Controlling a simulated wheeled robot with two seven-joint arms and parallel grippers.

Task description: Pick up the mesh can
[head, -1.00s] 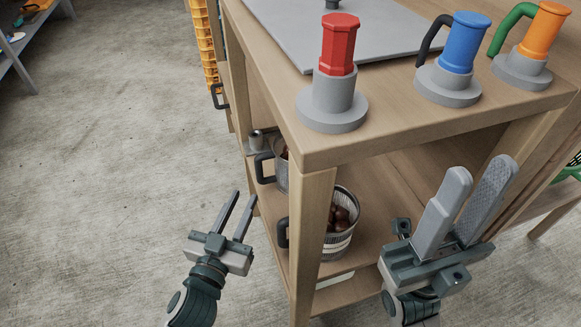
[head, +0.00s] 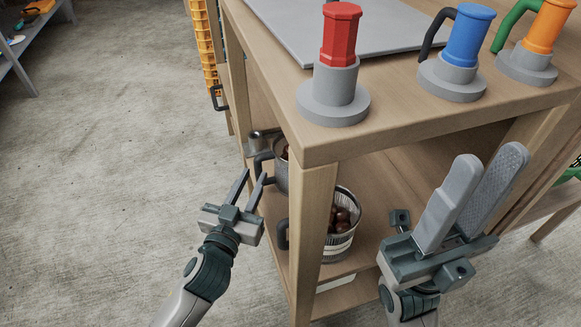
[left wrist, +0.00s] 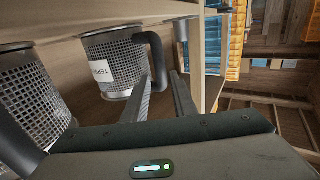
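Two mesh cans with dark handles stand on the shelf under the tabletop. The rear can (head: 281,178) is partly hidden by the table leg; it also shows in the left wrist view (left wrist: 112,62), with a white label. The front can (head: 342,243) holds brown chestnuts and shows at the left of the wrist view (left wrist: 34,92). My left gripper (head: 255,173) is open at the rear can's handle (left wrist: 157,55). In the wrist view the handle appears between its fingertips, with no visible grip. My right gripper (head: 488,160) is open and empty, right of the front can.
The table leg (head: 313,240) stands close right of my left gripper. On the tabletop (head: 390,105) are red (head: 341,35), blue (head: 466,38) and orange (head: 551,28) handled pieces on grey bases. The floor (head: 110,160) at left is clear.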

